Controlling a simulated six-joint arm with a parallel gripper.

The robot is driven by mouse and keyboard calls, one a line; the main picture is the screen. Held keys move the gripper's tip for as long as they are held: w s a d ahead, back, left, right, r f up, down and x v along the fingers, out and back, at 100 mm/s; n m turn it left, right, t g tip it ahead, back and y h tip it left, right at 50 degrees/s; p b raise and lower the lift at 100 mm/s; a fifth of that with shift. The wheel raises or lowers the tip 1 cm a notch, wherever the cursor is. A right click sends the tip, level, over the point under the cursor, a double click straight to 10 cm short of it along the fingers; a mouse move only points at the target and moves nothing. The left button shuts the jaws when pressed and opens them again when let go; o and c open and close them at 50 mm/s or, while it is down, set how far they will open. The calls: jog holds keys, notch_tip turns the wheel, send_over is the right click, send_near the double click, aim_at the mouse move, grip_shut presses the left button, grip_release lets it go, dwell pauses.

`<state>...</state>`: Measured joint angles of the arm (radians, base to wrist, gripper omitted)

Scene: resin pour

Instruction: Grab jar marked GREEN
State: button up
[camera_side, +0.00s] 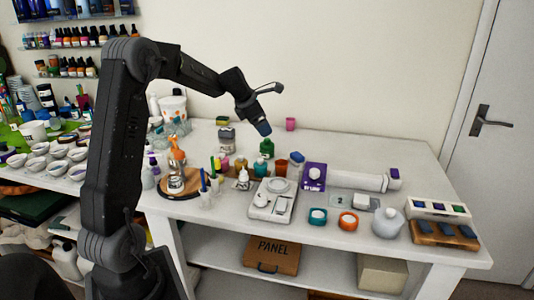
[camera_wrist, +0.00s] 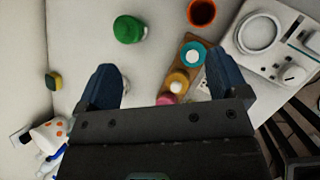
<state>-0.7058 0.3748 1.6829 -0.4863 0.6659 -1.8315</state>
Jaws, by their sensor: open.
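The green jar (camera_side: 267,149) stands upright on the white table, below and beside my gripper (camera_side: 264,128) in the side view. In the wrist view the round green lid (camera_wrist: 129,29) of the jar shows from above, beyond my gripper (camera_wrist: 162,78) and left of the middle. The jaws are open, with two blue fingertips spread apart and nothing between them gripped. The gripper is above the table and apart from the jar. No marking on the jar is readable in either view.
An orange-brown cup (camera_wrist: 201,12) and a wooden rack (camera_wrist: 189,63) with teal, amber and pink pots stand right of the jar. A scale (camera_wrist: 262,62) is further right. A yellow-green block (camera_wrist: 54,81) lies left. Bare tabletop surrounds the jar's left side.

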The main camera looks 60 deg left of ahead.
aim_at(264, 142)
jog(key=a+f+n, duration=0.4)
jog(key=a+n, duration=0.1)
jog(key=a, duration=0.3)
jog(key=x, duration=0.8)
jog(key=shift+a+r, duration=0.1)
jog(key=shift+a, duration=0.05)
jog(key=shift+w+r+x, duration=0.1)
jog(key=shift+w+x, duration=0.05)
jog(key=shift+x, duration=1.35)
jog(key=shift+w+r+x, duration=0.1)
jog(key=shift+w+x, duration=0.1)
jog(key=shift+x, duration=1.3)
jog(key=c, duration=1)
jog(key=shift+c, duration=0.5)
jog(key=shift+r, duration=0.1)
